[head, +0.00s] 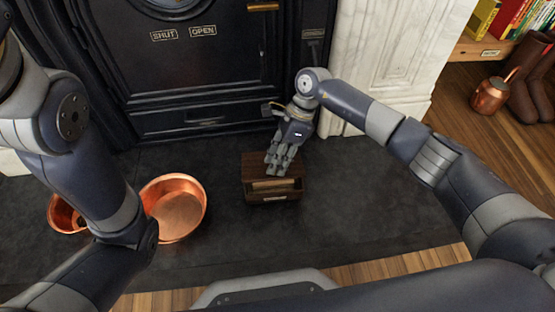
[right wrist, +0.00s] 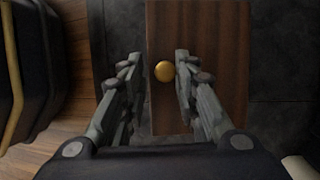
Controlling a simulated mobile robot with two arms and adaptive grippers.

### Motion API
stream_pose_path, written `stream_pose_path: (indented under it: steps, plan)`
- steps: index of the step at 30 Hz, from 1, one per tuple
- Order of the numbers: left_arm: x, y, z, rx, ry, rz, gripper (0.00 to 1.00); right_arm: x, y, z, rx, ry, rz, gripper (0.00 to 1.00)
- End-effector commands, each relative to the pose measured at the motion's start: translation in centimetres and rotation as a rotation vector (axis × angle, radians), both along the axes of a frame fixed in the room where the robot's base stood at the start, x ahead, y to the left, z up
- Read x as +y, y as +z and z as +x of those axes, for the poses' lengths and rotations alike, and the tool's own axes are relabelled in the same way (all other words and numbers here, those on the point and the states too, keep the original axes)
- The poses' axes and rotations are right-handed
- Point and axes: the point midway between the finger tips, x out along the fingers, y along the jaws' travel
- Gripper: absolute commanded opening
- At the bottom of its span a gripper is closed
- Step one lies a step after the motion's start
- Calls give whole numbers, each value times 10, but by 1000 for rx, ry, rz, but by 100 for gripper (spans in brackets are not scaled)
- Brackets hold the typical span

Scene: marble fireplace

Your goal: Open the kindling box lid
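The kindling box (head: 273,197) is a small dark brown wooden box on the dark hearth slab, with a pale label on its front. Lighter wood shows in a strip near its front, below the dark lid (head: 256,160). My right gripper (head: 275,171) is over the box, fingers pointing down at it. In the right wrist view, the brown lid (right wrist: 215,60) bears a round brass knob (right wrist: 165,71). My right gripper (right wrist: 158,60) is open there, with a finger on each side of the knob and gaps between. My left gripper is outside the view; only its arm shows.
A copper pan (head: 176,205) and a second copper vessel (head: 64,214) stand on the hearth to the left. The black stove (head: 200,75) rises behind the box. White marble (head: 385,50) stands at the right. The hearth (head: 350,200) right of the box is clear.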

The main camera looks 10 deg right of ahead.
Motion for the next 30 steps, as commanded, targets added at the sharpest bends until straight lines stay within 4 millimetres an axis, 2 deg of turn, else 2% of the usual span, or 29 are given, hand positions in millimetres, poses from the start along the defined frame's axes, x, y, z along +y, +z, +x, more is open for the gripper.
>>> stream_pose_path:
  steps: [11,16,30]
  plan:
    - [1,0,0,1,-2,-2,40,0,-1,-1,3,2,-2,39]
    - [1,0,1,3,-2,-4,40,-4,8,2,2,1,-3,39]
    - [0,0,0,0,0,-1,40,-38,89,22,0,0,-1,39]
